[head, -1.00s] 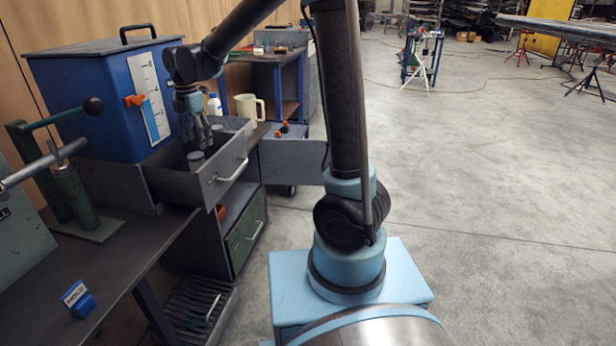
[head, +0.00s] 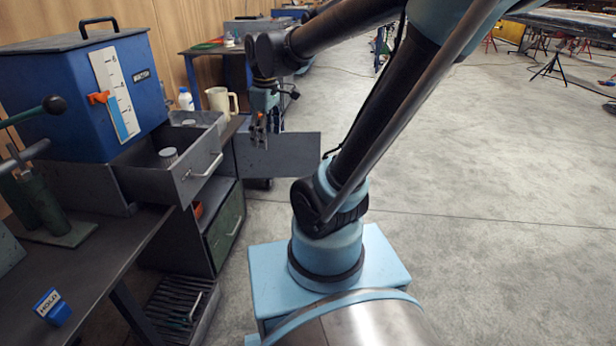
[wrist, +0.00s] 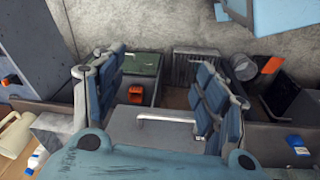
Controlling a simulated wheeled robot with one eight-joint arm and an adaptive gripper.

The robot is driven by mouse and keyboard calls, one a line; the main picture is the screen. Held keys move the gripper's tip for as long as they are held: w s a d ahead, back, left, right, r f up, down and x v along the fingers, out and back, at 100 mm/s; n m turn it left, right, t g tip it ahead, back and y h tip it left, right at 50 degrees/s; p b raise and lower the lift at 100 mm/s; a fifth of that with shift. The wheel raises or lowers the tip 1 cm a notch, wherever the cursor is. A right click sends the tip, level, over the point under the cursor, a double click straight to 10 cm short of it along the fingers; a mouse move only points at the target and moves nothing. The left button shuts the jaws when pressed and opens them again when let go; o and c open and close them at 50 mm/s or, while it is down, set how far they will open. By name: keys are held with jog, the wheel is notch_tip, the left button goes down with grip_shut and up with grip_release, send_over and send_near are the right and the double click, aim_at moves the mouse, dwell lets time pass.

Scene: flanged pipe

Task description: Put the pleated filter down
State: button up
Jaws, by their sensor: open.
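My gripper (head: 259,131) hangs pointing down, in the picture to the right of the open grey drawer (head: 205,175). Its fingers stand well apart in the wrist view (wrist: 163,80), with nothing between them. A short grey cylinder with a paler top (head: 168,158) stands upright inside the drawer, apart from my gripper. Pleats are too small to make out, so I cannot tell which one is the pleated filter.
A workbench with a blue "HOLD" sign (head: 53,306) lies at the left. The floor at right is open.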

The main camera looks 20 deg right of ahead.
jog(key=s+d+f+m, duration=0.9)
jog(key=s+d+m, duration=0.1)
jog(key=s+m, duration=0.1)
jog(key=shift+s+t, duration=0.4)
jog(key=shift+s, duration=0.15)
